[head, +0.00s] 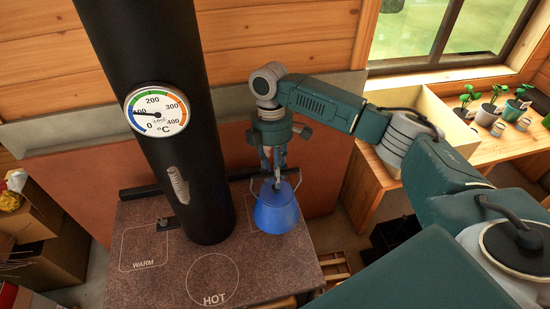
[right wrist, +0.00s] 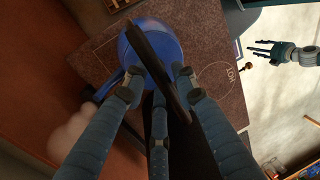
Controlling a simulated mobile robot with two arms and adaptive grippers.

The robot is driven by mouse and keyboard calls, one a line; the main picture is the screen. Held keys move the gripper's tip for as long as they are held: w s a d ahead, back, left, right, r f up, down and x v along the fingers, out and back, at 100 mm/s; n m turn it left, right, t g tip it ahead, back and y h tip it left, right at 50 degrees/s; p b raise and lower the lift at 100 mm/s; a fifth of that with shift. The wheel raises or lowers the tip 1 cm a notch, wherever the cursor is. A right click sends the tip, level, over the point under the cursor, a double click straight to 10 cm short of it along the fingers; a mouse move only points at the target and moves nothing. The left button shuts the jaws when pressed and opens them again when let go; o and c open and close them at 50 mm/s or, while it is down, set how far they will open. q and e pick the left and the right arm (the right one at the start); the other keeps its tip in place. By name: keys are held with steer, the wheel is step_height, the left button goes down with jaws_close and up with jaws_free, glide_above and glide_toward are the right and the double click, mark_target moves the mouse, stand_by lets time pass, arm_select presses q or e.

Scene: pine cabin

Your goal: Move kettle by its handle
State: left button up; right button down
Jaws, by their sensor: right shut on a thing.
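The blue kettle (head: 277,214) is at the right rear of the stone stovetop (head: 165,272), right of the black stovepipe. I cannot tell whether its base touches the top. My right gripper (head: 281,180) comes down from above and is shut on the kettle's handle. In the right wrist view the dark handle bar (right wrist: 152,58) crosses above the kettle (right wrist: 128,50), with my right gripper's fingers (right wrist: 157,97) on both sides of it. My left gripper (right wrist: 265,52) shows at the upper right of that view, empty, with its fingers spread.
The stovepipe (head: 160,60) with a dial gauge (head: 157,110) stands left of the kettle. Potted plants (head: 492,106) stand on a bench at the right. A pale puff (right wrist: 70,132) shows near the kettle.

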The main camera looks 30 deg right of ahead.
steer(key=shift+f+p, duration=0.4)
steer(key=shift+f, duration=1.5)
steer(key=shift+w+f, duration=0.15)
steer(key=shift+f, duration=0.45)
steer(key=c, duration=1.4)
jaws_free()
steer(key=shift+f, duration=0.1)
steer(key=shift+s, duration=0.2)
steer(key=r+b, duration=0.1)
steer(key=r, duration=0.3)
steer(key=w+r+b, duration=0.1)
steer(key=r, duration=0.3)
steer(key=w+r+b, duration=0.1)
steer(key=r, duration=0.3)
steer(key=shift+w+d, duration=0.15)
steer(key=shift+d, duration=0.1)
